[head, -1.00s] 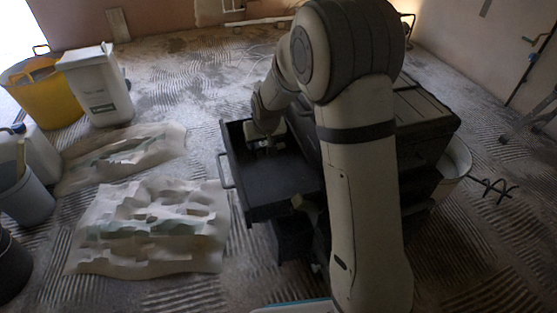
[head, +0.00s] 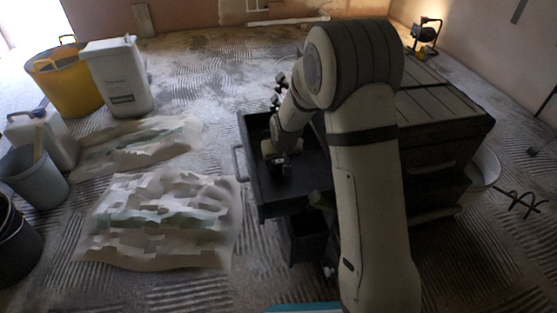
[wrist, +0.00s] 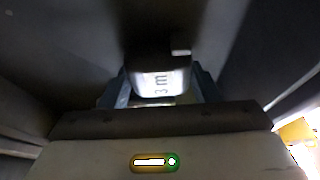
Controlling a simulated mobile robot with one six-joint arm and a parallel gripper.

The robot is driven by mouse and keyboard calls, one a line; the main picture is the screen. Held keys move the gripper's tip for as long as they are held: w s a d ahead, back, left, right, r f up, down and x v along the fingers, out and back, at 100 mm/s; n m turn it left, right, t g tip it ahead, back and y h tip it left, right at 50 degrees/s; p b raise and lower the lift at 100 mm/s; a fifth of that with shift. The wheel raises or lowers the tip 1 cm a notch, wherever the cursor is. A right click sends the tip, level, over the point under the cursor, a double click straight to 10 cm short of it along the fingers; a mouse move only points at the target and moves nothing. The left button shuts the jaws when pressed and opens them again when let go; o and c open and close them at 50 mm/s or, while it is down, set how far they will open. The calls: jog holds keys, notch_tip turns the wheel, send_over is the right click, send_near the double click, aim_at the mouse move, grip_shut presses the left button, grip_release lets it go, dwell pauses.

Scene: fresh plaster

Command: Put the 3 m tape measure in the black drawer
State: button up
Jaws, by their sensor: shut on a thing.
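The tape measure (wrist: 160,80) is dark with a pale label reading "3 m". In the wrist view it sits between the two fingers of my gripper (wrist: 158,98), which is shut on it. In the head view my gripper (head: 282,168) points down inside the open black drawer (head: 262,190), near its left part. The tape measure is too dark to make out there. I cannot tell whether it touches the drawer floor.
The drawer belongs to a black tool chest (head: 440,125), partly hidden by my arm. Crumpled sheets (head: 160,220) lie on the floor to the left. A yellow tub (head: 75,90), a white container (head: 118,80) and a grey bucket (head: 35,178) stand further left.

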jog(key=shift+f, duration=0.2)
jog(key=o, duration=1.1)
jog(key=shift+r, duration=0.1)
jog(key=shift+r, duration=0.25)
jog(key=p+v, duration=0.4)
jog(key=v, duration=0.7)
jog(key=shift+s+r+p, duration=0.2)
jog(key=shift+r+p, duration=0.1)
jog(key=shift+r, duration=0.05)
